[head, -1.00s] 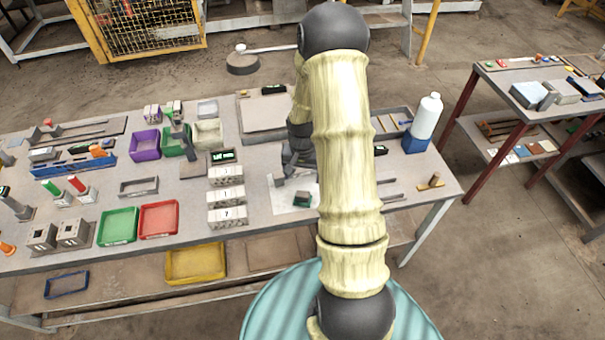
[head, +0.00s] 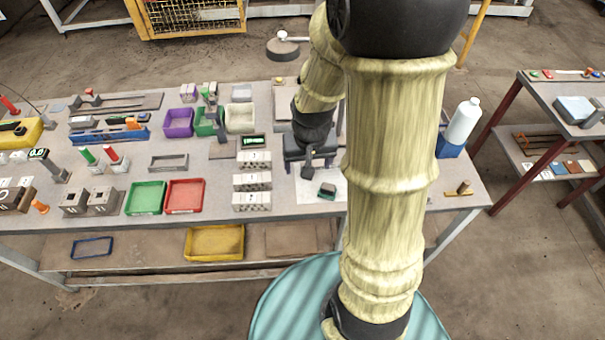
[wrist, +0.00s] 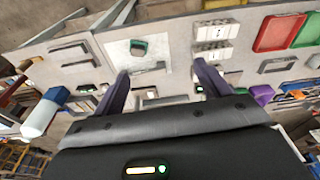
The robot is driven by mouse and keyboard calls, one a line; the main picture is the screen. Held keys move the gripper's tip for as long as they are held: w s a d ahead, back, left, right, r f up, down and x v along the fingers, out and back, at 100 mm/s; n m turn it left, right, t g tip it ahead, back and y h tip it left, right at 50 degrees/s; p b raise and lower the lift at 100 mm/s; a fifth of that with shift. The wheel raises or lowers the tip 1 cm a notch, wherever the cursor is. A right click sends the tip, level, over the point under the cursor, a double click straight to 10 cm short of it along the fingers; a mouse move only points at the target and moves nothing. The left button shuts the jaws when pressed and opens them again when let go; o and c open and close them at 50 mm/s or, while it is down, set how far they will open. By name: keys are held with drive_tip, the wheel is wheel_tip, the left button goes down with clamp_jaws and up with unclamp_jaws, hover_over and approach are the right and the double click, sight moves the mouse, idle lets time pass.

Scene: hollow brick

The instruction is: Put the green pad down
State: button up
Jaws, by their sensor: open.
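The green pad (head: 327,190), a small dark block with a green top, lies on a white sheet (head: 307,192) near the front of the workbench. It also shows in the wrist view (wrist: 138,47), on the pale sheet beyond my fingers. My gripper (head: 312,165) is above the bench, just behind and left of the pad in the head view. In the wrist view its two fingers (wrist: 162,72) are spread wide with nothing between them. The pad and gripper are apart.
White hollow blocks (head: 252,183) stand in a row left of the sheet. Red (head: 184,196) and green (head: 146,198) trays lie farther left. A white bottle (head: 463,121) in a blue holder stands at the right end. My arm hides part of the bench.

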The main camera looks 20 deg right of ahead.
drive_tip(key=s+a+r+n, duration=0.2)
drive_tip(key=s+a+r, duration=0.1)
drive_tip(key=s, duration=0.2)
drive_tip(key=shift+s+a+r+t, duration=0.25)
drive_tip(key=shift+a+r+t, duration=0.1)
drive_tip(key=shift+r+t, duration=0.05)
drive_tip(key=shift+f+b, duration=0.4)
drive_tip(key=shift+b, duration=0.05)
drive_tip(key=shift+s, duration=0.15)
idle(0.3)
